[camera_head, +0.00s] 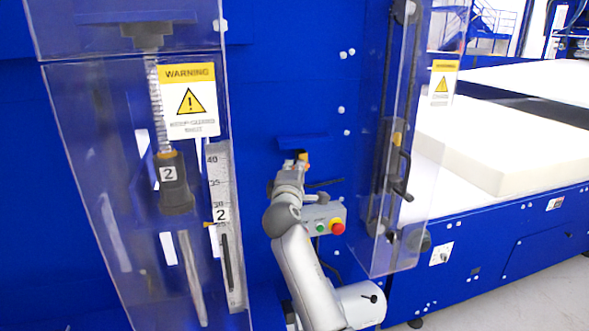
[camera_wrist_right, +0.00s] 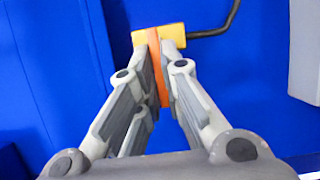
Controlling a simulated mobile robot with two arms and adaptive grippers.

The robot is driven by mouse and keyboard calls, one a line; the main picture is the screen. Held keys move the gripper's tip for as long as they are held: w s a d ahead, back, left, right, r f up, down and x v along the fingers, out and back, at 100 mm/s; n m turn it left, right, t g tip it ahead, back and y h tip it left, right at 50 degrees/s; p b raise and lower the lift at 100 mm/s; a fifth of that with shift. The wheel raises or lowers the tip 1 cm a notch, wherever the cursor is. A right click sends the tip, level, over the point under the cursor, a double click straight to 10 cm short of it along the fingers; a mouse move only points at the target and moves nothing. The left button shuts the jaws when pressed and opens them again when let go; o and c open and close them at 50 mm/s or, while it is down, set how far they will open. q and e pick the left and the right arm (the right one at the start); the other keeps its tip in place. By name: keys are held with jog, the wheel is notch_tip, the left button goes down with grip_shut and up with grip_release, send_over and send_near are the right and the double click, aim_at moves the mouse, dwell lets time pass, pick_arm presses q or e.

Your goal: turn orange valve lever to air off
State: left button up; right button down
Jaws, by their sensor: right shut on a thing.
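The orange valve lever (camera_wrist_right: 158,72) stands between the fingers of my right gripper (camera_wrist_right: 159,80) in the right wrist view, and the fingers are shut on it. The lever joins a yellow valve body (camera_wrist_right: 173,34) on the blue panel, with a black hose (camera_wrist_right: 222,22) running off it. In the head view the lever shows as a small orange patch (camera_head: 304,158) at the tip of my right gripper (camera_head: 296,163). The gripper hides most of it there. No air on or off marking is readable. My left gripper is not in view.
A control box with a green button and a red button (camera_head: 337,227) sits just right of my right arm. Clear guard panels with warning signs (camera_head: 188,102) stand on both sides. White foam (camera_head: 500,150) lies on the machine bed at right.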

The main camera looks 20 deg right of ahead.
jog(key=shift+m, duration=0.3)
jog(key=c, duration=1.6)
grip_release()
jog(key=shift+s, duration=0.1)
jog(key=v, duration=0.7)
jog(key=shift+s, duration=0.2)
